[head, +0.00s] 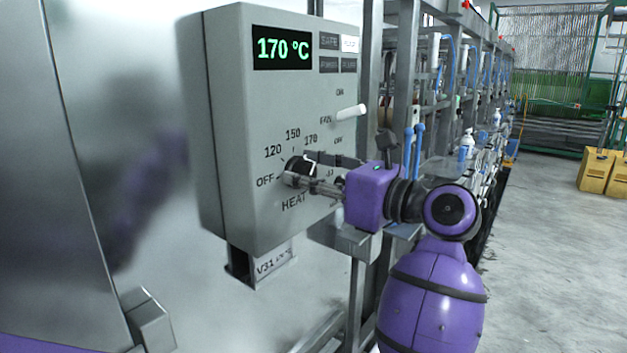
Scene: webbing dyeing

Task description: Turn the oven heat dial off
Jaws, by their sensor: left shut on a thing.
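The grey oven control box (225,130) shows a green display (282,48) reading 170 °C. The black heat dial (297,169) sits low on its face, above the word HEAT, with marks OFF, 120, 150 and 170 around it. A light mark shows on the dial's upper right, towards 170, but the fingers partly cover it, so its exact setting is hard to read. My left gripper (310,180) reaches in from the right and is shut on the dial. My right gripper is not in view.
A pale lever handle (350,112) labelled FAN sticks out to the dial's upper right. Metal frames with blue tubes run back at right. Yellow boxes (597,172) stand on the open floor at far right.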

